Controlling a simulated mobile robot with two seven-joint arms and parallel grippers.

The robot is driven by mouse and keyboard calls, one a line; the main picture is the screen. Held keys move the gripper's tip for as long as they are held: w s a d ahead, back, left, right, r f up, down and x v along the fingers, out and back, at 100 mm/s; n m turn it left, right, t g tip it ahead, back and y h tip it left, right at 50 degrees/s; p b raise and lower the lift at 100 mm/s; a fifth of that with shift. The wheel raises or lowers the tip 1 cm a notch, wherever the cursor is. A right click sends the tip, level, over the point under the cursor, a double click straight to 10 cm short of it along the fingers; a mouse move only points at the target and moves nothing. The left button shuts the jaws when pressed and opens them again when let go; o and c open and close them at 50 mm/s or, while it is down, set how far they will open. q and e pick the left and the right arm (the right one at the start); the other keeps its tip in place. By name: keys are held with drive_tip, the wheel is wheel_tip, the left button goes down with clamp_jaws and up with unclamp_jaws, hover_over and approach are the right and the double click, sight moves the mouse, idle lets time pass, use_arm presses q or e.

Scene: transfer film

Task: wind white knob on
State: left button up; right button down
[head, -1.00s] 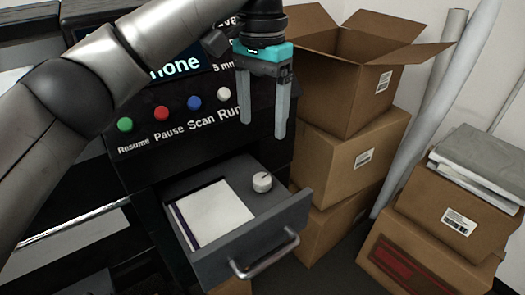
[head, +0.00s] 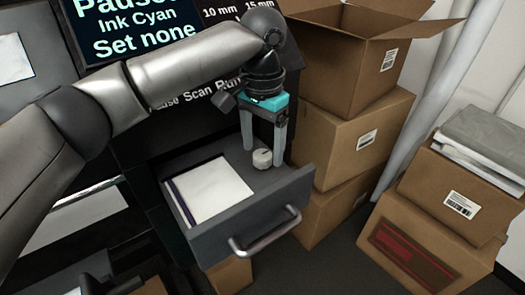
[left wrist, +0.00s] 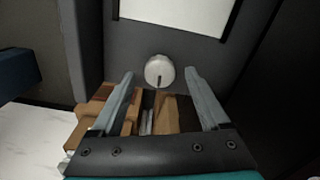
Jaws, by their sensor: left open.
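The white knob (head: 262,158) is a short round cap with a dark pointer line, on the grey floor of the open drawer (head: 222,240). My left gripper (head: 263,154) is above the drawer, open, fingers pointing down, one on each side of the knob in the head view. In the left wrist view the knob (left wrist: 159,69) shows between and just beyond the open fingertips (left wrist: 159,74), with a gap on both sides. Its pointer line points down in that picture. The fingers do not appear to touch it. My right gripper is not in view.
A white sheet (head: 210,190) lies in the drawer, left of the knob. The drawer has a metal handle (head: 265,240). The machine's screen (head: 135,28) reads "Ink Cyan" and "Set none". Cardboard boxes (head: 345,135) are stacked close on the drawer's right.

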use_arm(q)
drive_tip(key=shift+f, duration=0.6)
clamp_jaws()
